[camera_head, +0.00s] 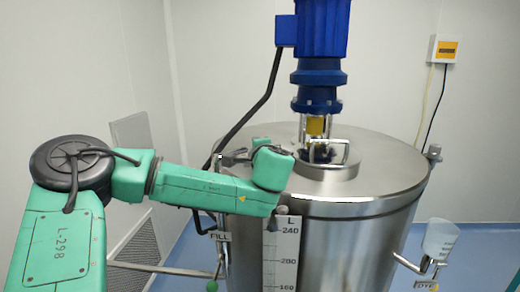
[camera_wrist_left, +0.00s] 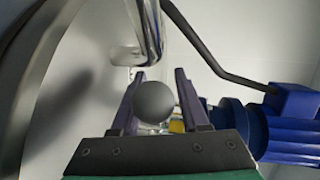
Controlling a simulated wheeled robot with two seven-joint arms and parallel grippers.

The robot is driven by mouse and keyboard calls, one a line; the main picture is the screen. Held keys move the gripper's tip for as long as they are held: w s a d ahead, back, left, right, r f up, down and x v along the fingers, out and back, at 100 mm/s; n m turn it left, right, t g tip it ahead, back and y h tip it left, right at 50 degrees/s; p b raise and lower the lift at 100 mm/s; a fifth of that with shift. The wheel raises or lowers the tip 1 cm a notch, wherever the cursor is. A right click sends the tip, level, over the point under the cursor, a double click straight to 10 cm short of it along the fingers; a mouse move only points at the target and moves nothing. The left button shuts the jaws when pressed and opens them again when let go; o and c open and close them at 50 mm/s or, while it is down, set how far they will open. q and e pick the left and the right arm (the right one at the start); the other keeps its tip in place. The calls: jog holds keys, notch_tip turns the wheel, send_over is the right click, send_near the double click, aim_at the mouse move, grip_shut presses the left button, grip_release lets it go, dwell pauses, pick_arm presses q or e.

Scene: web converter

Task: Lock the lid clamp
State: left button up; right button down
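The steel tank lid (camera_head: 385,165) is closed on the tank (camera_head: 345,235). A metal clamp part (camera_head: 233,157) shows at the lid's left rim, partly covered by my left arm. In the left wrist view, a dark grey ball knob (camera_wrist_left: 154,102) is between the two purple fingers of my left gripper (camera_wrist_left: 158,98). The fingers stand apart on either side of it, with a small gap visible at the right. A shiny metal bar (camera_wrist_left: 146,30) is just beyond. In the head view the fingers cannot be made out. My right gripper is not in view.
A blue motor (camera_head: 318,60) stands on the lid, with a black cable (camera_head: 262,98) running down its left side. A sight scale (camera_head: 283,255) is on the tank front. A clear funnel (camera_head: 440,238) is at the right. A wall box (camera_head: 444,49) hangs behind.

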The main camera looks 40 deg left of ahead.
pick_arm(q)
jog(key=shift+s+d, duration=0.15)
jog(key=b+v, duration=0.1)
jog(key=v, duration=0.1)
jog(key=b+v, duration=0.2)
jog(key=v, duration=0.1)
jog(key=shift+s+d+f, duration=0.1)
jog(key=shift+d+f, duration=0.05)
jog(key=shift+d, duration=0.2)
jog(key=b+v, duration=0.2)
jog(key=v, duration=0.6)
jog(key=shift+s+d+r, duration=0.15)
jog(key=shift+s+r, duration=0.1)
jog(key=shift+r, duration=0.2)
